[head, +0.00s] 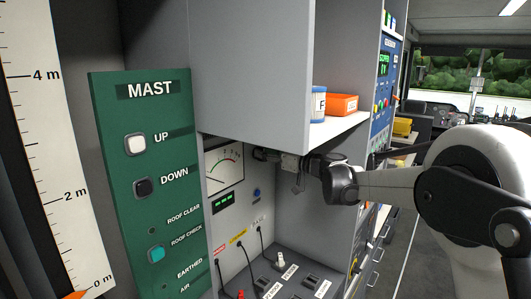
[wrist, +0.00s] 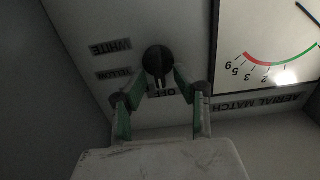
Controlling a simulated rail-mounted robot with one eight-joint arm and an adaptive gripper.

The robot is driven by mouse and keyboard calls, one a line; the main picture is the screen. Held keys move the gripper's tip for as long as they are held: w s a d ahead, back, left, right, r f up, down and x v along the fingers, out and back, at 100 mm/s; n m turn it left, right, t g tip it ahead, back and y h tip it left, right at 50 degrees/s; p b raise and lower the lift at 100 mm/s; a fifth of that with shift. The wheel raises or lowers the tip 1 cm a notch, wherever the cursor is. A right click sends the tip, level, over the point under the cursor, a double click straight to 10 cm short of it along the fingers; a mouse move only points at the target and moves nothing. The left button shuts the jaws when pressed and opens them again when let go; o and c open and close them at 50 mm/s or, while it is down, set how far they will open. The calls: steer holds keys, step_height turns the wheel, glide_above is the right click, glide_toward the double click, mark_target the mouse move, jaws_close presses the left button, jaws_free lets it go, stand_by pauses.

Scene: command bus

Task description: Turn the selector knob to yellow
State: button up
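The selector knob (wrist: 158,60) is round and black with a narrow bar, on a grey panel in the wrist view. Its bar points down in the picture, toward the OFF label (wrist: 172,93). The YELLOW label (wrist: 120,74) and WHITE label (wrist: 111,48) are upside down to its left. My gripper (wrist: 161,79) has its two green-padded fingers apart, one on each side of the bar; I cannot tell whether they touch it. In the head view my gripper (head: 268,156) reaches under the grey cabinet to the panel, and the knob cannot be made out.
A dial meter (head: 223,166) sits beside the knob on the panel. The overhead cabinet (head: 250,70) is close above my gripper. Cables and sockets (head: 286,272) lie below. A shelf with a blue tin (head: 319,104) and orange box (head: 342,105) is to the right.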

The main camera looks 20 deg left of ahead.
steer(key=shift+c, duration=0.3)
jaws_close()
steer(key=shift+m+b, duration=0.3)
steer(key=shift+w+d+f+m+b, duration=0.15)
steer(key=shift+m+b, duration=1.05)
steer(key=shift+m, duration=1.25)
steer(key=shift+w+f+m+b, duration=0.2)
steer(key=shift+m+b, duration=1)
steer(key=shift+m, duration=1.3)
steer(key=shift+w+d+f+m+b, duration=0.15)
steer(key=shift+m+b, duration=1.05)
steer(key=shift+m, duration=1.25)
steer(key=shift+a+m, duration=0.1)
steer(key=shift+m, duration=0.2)
steer(key=shift+o, duration=0.3)
jaws_free()
